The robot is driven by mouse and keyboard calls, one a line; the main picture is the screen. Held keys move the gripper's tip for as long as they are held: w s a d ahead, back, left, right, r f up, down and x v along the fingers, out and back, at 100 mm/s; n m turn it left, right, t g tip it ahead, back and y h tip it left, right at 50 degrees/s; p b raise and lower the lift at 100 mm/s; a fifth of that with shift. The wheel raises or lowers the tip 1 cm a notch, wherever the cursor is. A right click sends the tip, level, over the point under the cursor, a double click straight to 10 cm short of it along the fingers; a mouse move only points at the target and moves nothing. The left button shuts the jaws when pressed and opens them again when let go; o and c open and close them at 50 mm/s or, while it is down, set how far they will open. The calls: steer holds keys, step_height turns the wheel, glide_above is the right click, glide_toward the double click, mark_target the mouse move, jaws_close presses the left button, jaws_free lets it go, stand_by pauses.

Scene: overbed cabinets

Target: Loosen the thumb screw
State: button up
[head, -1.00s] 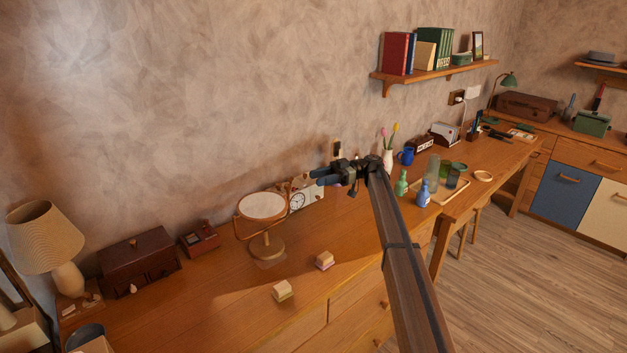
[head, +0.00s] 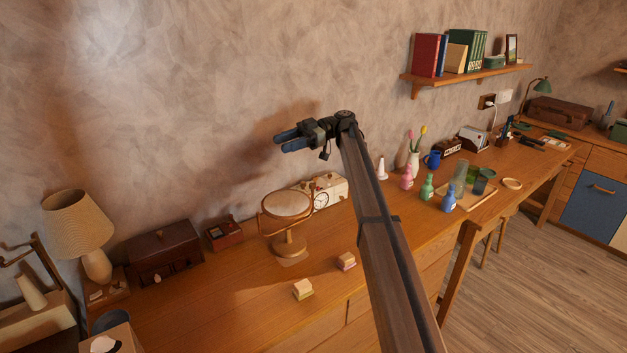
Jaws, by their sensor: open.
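My gripper (head: 281,142) is in the air in front of the wall, above and a little to the left of the round tilting mirror (head: 287,205). Its two dark blue fingers point left and stand apart, with nothing between them. I cannot make out a thumb screw for certain; any on the mirror's side pivots is too small to tell. My gripper touches nothing.
A white clock box (head: 328,189) stands behind the mirror. Two small block stacks (head: 303,289) lie in front. A red box (head: 223,234), a brown chest (head: 165,253) and a lamp (head: 78,224) stand left. Bottles (head: 427,187) stand right.

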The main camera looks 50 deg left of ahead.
steer(key=s+r+m+t, duration=0.1)
steer(key=s+r+t, duration=0.4)
steer(key=s, duration=0.2)
steer(key=m+t+h, duration=0.2)
steer(key=m+t, duration=0.9)
steer(key=m, duration=1.2)
glide_above(312, 184)
step_height(312, 184, down, 5)
step_height(312, 184, down, 13)
steer(key=shift+w+r, duration=0.1)
steer(key=shift+w, duration=0.05)
jaws_close()
